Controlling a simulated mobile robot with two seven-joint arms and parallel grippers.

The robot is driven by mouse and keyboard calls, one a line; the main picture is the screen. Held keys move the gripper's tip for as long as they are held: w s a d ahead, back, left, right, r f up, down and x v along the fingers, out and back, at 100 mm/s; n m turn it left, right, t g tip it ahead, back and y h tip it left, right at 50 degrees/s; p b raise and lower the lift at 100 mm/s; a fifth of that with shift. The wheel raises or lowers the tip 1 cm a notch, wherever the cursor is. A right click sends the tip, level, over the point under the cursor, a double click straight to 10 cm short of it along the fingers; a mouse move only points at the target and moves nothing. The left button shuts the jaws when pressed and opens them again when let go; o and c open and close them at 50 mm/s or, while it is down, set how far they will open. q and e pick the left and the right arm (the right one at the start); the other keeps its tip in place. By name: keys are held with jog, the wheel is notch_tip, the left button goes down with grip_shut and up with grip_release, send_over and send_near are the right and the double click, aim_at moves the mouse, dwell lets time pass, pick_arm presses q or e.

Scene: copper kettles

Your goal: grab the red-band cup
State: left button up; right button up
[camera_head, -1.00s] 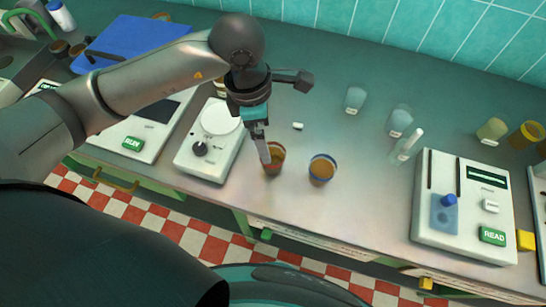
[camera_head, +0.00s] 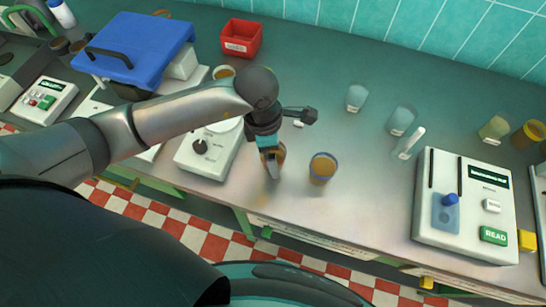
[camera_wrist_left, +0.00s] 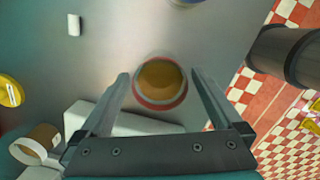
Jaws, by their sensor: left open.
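The red-band cup (camera_wrist_left: 161,82) holds amber contents and stands upright on the grey counter. In the wrist view it shows from above, with its red rim band between the two fingers. In the head view the cup (camera_head: 280,152) is partly hidden behind my left gripper (camera_head: 270,168). My left gripper is open and points down at the cup, one finger on each side; I cannot tell whether either finger touches it. In the wrist view the open fingers (camera_wrist_left: 159,76) show a gap beside the cup. My right gripper is not in view.
A blue-band cup (camera_head: 322,168) stands just right of the red-band cup. A white device with a dial (camera_head: 200,148) is close on the left. A larger READ device (camera_head: 462,215) stands at the right. The counter's front edge is near the cups.

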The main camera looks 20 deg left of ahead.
pick_arm(q)
jog(key=c, duration=1.5)
jog(key=shift+r, duration=0.2)
